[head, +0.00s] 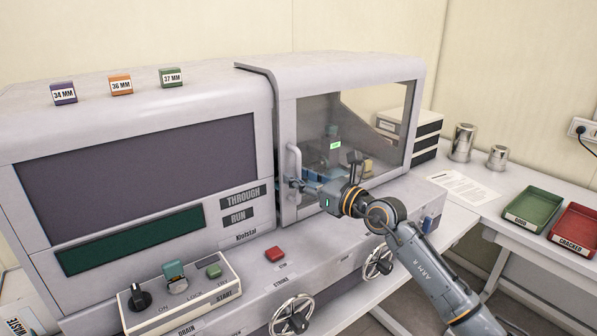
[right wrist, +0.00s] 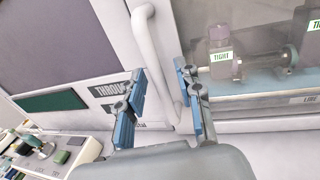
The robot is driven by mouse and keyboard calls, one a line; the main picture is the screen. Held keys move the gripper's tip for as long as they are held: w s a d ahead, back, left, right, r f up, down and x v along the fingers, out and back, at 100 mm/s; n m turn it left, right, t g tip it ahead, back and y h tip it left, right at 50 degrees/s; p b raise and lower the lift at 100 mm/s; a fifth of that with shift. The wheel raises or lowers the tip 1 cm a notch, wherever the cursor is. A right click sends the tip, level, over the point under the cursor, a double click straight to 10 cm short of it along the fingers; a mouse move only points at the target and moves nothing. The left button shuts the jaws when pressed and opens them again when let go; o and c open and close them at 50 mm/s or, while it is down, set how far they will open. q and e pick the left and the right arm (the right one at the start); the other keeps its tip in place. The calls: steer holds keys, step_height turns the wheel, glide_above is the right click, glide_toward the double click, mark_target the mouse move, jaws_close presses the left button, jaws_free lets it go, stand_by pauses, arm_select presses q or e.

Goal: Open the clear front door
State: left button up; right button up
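The clear front door (head: 313,115) is a see-through panel in a pale frame on the right part of the grey machine, and it looks closed. Its pale vertical bar handle (head: 292,160) is on the door's left side. My right gripper (head: 299,185) is at the lower part of the handle. In the right wrist view its two blue-padded fingers (right wrist: 162,100) are apart, with the handle (right wrist: 150,50) passing in the gap between them. I cannot tell whether a finger touches it. My left gripper is out of view.
Behind the door are fixtures, one labelled TIGHT (right wrist: 222,52). Below are a red button (head: 275,254), handwheels (head: 291,318) and a control box (head: 180,290). Green (head: 533,208) and red (head: 577,229) trays, metal cups (head: 462,142) and a paper sheet (head: 462,188) lie at right.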

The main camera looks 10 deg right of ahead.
steer(key=shift+w+a, duration=0.2)
steer(key=shift+w, duration=0.1)
jaws_close()
steer(key=shift+s+f, duration=0.1)
